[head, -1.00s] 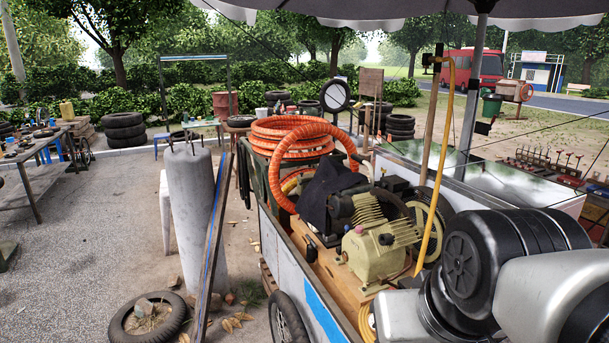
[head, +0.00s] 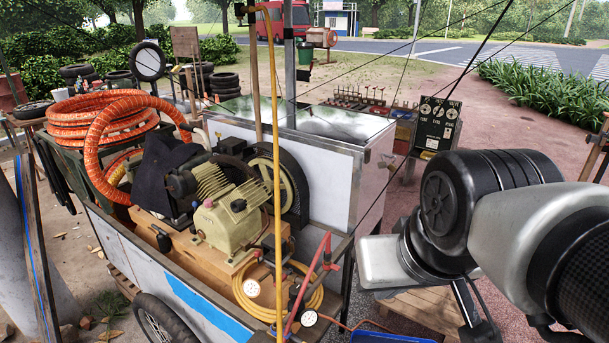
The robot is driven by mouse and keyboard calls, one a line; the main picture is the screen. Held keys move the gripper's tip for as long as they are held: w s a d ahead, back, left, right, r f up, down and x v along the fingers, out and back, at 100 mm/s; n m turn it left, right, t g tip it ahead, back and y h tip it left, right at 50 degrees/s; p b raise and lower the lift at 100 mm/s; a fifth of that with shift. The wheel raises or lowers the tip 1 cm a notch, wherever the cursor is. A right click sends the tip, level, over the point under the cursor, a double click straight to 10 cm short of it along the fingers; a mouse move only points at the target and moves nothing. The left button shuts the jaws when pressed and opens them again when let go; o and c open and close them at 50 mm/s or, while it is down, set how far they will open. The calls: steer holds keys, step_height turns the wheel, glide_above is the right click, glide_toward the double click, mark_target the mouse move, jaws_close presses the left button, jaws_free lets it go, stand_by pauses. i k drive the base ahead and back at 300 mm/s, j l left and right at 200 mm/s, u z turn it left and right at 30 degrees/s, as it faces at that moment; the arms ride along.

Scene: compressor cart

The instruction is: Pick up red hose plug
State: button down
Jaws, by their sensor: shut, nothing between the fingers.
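A red hose-like piece (head: 306,284) stands in the front right part of the compressor cart (head: 196,294), beside a coil of yellow hose (head: 243,290). Small dark and red fittings (head: 328,262) show near its top. I cannot make out for certain whether a separate red hose plug is among them. My arm comes in from the right, its silver and black links right of the cart. The fingers of my gripper cannot be made out.
A yellow hose hangs upright in front. A metal-topped box (head: 325,165) stands behind. A wooden slatted piece (head: 425,310) and a blue tray edge (head: 390,338) lie below my arm.

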mark_target(327, 252)
steer(key=k+l+u, duration=0.1)
steer(key=l, duration=0.15)
steer(key=k+l+u, duration=0.15)
steer(key=i+l+u, duration=0.65)
steer(key=u, duration=0.15)
